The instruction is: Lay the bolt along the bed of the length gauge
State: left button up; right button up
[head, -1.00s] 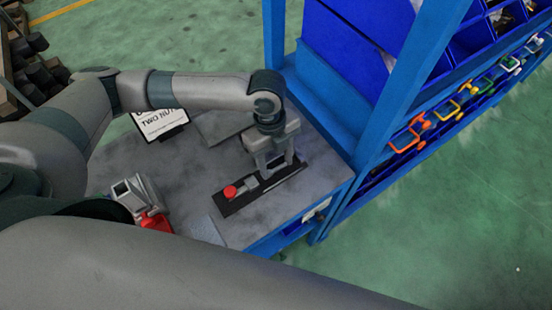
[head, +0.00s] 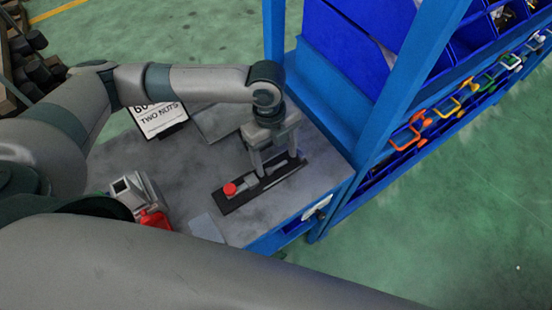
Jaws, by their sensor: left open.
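The length gauge (head: 236,204) is a long dark bed on the grey workbench, with a red knob at its left end and a grey block beside the knob. My left gripper (head: 276,164) is open, pointing down over the middle and right part of the bed, its two fingers spread along the bed's length. A thin pale strip runs along the bed by the fingertips. I cannot tell whether it is the bolt or part of the gauge, and I make out no bolt for sure. My right gripper is out of the picture.
A sign reading "TWO NUTS" (head: 160,117) stands at the bench's back left. A grey device with a red part (head: 132,190) stands at the left. A flat grey plate (head: 208,228) lies near the front edge. A blue rack (head: 345,60) rises behind and right.

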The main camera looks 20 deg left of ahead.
pick_arm(q)
notch_tip(320, 180, up, 11)
jog(key=w+a+b, duration=0.1)
jog(key=b, duration=0.2)
jog(key=shift+f, duration=0.15)
jog(key=shift+a, duration=0.1)
dwell(0.6)
